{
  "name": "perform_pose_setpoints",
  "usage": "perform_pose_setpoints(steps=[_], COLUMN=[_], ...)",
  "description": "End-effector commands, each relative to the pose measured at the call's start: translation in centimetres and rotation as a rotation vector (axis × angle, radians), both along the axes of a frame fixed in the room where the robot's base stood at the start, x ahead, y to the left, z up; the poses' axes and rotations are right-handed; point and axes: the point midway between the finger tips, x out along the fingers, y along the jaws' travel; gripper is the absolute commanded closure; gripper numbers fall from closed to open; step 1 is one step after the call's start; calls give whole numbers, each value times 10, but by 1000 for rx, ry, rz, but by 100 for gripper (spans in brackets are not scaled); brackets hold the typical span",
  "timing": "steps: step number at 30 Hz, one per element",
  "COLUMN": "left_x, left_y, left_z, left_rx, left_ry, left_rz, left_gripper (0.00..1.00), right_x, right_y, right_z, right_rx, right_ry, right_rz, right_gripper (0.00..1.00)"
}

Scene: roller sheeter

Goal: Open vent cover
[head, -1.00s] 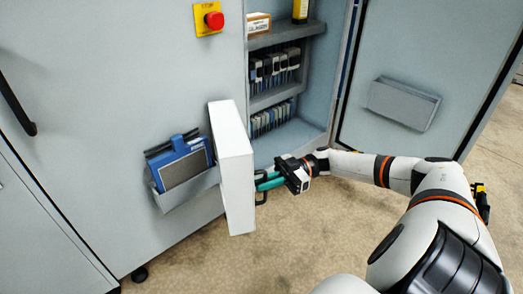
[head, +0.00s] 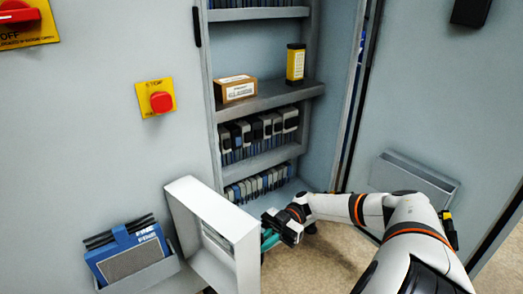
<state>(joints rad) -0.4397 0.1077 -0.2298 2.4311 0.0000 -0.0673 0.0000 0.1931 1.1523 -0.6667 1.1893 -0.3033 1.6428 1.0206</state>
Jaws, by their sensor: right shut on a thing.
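The white vent cover (head: 247,258) stands out from the grey cabinet front, low in the middle of the head view. It looks like a shallow box, and part of its hollow inner side shows at its left. My right gripper (head: 269,240) is at the cover's right side. Its green fingers are shut on the cover's handle, which is mostly hidden by the cover's edge and the fingers. The cover's lower end runs out of the picture. My left gripper is not in view.
A blue folder (head: 130,256) sits in a holder left of the cover. An open cabinet bay behind has shelves with a cardboard box (head: 235,90) and a yellow container (head: 295,63). A red stop button (head: 161,102) is on the front. An open door (head: 430,110) stands at right.

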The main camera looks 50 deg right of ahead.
Motion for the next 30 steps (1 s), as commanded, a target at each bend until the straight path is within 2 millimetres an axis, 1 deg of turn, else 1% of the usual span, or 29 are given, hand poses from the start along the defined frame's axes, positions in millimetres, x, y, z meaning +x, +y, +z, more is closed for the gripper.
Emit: perform_pose_setpoints(steps=[6, 16, 17, 18, 26, 30], left_x=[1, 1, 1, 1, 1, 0], left_y=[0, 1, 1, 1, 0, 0], left_z=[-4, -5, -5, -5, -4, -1], left_rx=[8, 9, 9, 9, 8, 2], left_ry=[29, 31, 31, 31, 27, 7], left_rz=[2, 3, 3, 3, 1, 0], left_gripper=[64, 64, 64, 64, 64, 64], right_x=[1, 2, 2, 2, 1, 2], right_y=[0, 0, 0, 0, 0, -9], right_z=[0, -1, -1, -1, 0, -1], right_rx=[-2, -3, -3, -3, -2, -4], right_ry=[1, 0, 0, 0, 0, 0], right_rz=[-5, -6, -6, -6, -5, -7], right_gripper=[100, 100, 88, 84, 84, 84])
